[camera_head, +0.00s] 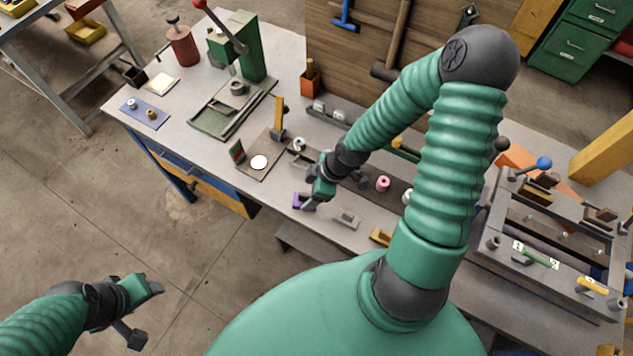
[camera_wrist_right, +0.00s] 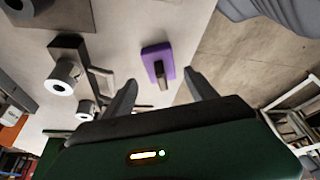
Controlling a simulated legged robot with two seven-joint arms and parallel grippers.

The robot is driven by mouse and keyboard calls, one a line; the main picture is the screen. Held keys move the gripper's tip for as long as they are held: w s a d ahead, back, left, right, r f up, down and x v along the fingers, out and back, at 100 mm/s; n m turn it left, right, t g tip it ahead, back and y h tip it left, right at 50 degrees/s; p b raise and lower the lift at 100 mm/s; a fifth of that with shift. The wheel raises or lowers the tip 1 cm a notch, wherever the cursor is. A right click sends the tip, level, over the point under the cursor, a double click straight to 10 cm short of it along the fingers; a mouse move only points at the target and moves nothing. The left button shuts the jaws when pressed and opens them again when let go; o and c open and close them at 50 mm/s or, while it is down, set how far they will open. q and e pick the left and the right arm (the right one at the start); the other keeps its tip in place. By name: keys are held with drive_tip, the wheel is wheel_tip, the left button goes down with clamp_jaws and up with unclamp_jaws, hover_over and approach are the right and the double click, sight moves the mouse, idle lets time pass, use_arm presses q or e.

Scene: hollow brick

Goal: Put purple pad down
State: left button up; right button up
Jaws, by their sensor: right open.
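The purple pad (camera_head: 302,201) lies on the workbench top (camera_head: 215,155) near its front edge, partly covered by my right gripper in the head view. In the right wrist view the purple pad (camera_wrist_right: 157,58) shows whole, with a small grey-brown grip on it. My right gripper (camera_head: 310,190) is open over the bench. Its two fingers (camera_wrist_right: 160,92) stand apart on either side of the line to the pad, and nothing is held between them. My left gripper (camera_head: 146,311) is open and empty, out over the floor at lower left.
A brown board with a white disc (camera_head: 259,162) lies left of my right gripper. A grey block (camera_head: 347,218) and a pink spool (camera_head: 383,184) lie to its right. A green lever press (camera_head: 238,50) stands at the back left. A metal frame (camera_head: 560,235) fills the right end.

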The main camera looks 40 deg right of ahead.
drive_tip(key=p+v, duration=0.3)
drive_tip(key=v, duration=0.6)
drive_tip(key=s+a+r+m+h+b, duration=0.1)
drive_tip(key=a+r+m+h+b, duration=0.2)
drive_tip(key=a+m, duration=0.5)
drive_tip(key=shift+r+m+g, duration=0.3)
drive_tip(key=shift+r+m, duration=0.2)
drive_tip(key=shift+r, duration=0.25)
drive_tip(key=shift+d+f, duration=0.1)
drive_tip(key=shift+d, duration=0.1)
drive_tip(key=shift+o, duration=0.5)
drive_tip(key=shift+a, duration=0.2)
